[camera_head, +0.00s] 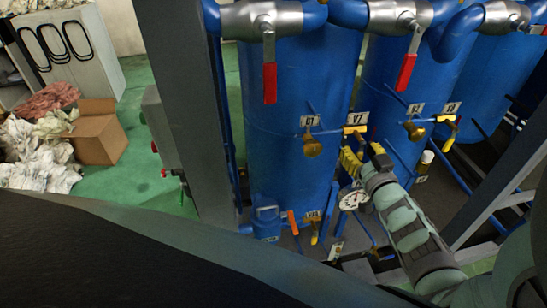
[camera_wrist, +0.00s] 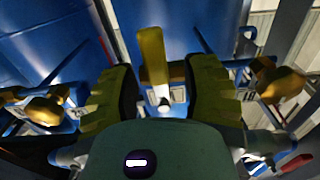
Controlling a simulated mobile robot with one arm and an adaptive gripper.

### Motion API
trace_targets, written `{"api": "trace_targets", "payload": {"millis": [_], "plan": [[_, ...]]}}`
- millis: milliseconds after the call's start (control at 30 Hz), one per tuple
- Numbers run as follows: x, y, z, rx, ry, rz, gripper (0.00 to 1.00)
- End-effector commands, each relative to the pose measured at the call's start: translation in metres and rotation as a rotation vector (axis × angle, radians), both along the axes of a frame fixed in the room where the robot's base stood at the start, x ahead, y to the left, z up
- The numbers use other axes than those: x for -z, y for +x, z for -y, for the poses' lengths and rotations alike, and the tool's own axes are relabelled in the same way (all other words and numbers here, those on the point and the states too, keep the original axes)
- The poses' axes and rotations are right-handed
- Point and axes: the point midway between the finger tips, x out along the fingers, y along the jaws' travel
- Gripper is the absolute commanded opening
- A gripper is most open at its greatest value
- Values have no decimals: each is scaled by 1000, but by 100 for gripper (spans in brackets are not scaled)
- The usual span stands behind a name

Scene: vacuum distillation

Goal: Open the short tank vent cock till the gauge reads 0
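A yellow-handled cock (camera_head: 354,130) at a tag that looks like V7 sits on the front of a blue tank (camera_head: 294,75). In the wrist view its upright yellow lever (camera_wrist: 152,55) stands between my fingers, with gaps showing on both sides. My gripper (camera_head: 352,160), with yellow-green finger pads, is just below this cock in the head view. It is open in the wrist view (camera_wrist: 165,92) and holds nothing. A round white-faced gauge (camera_head: 350,200) is below and left of my wrist; its needle is too small to read. I cannot tell which tank is the short one.
Brass valves (camera_head: 312,146) and (camera_head: 414,131) flank the cock. Red-handled valves (camera_head: 270,83) hang from pipes above. A grey post (camera_head: 190,110) stands left of the tanks. A cardboard box (camera_head: 98,132) and crumpled sheets lie on the open green floor at left.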

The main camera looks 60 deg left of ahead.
Motion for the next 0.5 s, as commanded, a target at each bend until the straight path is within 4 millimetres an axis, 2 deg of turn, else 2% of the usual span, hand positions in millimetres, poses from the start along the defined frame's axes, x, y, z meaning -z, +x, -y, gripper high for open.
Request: {"api": "trace_targets", "payload": {"millis": [67,400,500], "plan": [[0,-1,-1,-2,0,0,37],[0,0,0,0,1,0,2],[0,0,0,0,1,0,0]]}}
